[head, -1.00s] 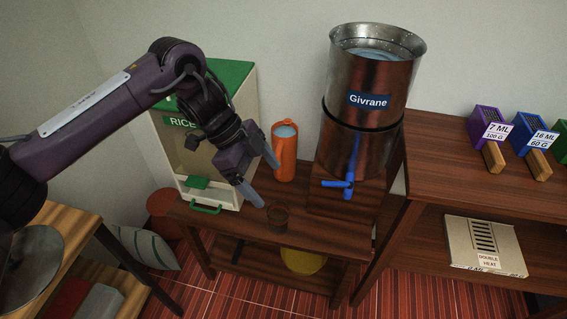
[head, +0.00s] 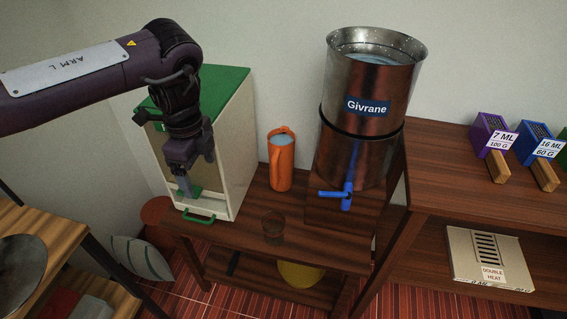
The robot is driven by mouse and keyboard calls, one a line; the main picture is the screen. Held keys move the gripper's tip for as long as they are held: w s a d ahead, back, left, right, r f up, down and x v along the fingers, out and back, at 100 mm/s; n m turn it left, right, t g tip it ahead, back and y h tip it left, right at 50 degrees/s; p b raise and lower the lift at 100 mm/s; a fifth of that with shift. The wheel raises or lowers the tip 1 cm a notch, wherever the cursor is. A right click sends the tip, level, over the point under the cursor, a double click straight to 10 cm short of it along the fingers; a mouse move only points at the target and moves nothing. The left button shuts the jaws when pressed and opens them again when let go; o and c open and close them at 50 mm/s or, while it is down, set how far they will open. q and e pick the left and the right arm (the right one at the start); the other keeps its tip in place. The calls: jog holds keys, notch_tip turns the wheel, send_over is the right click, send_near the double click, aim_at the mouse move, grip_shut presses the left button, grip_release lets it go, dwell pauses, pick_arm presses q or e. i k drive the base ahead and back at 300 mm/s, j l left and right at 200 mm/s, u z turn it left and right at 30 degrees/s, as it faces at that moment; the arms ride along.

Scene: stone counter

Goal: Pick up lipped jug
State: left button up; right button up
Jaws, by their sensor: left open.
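The orange lipped jug (head: 280,166) stands upright on the dark wooden table in the head view, between the rice bin and the metal dispenser. Its open top shows something pale blue inside. My left gripper (head: 186,192) points down in front of the rice bin, to the left of the jug and clearly apart from it. It is open, with nothing seen between its fingers; one finger is partly hidden. My right gripper is not in view.
The rice bin (head: 232,150) with a green lid stands left of the jug. The metal Givrane dispenser (head: 371,85) with a blue tap (head: 347,195) stands to its right. A small dark transparent cup (head: 273,228) is in front.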

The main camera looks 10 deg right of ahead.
aim_at(281, 141)
jog(key=i+l, duration=0.3)
jog(key=l, duration=0.2)
jog(key=i+l, duration=0.35)
jog(key=l, duration=0.1)
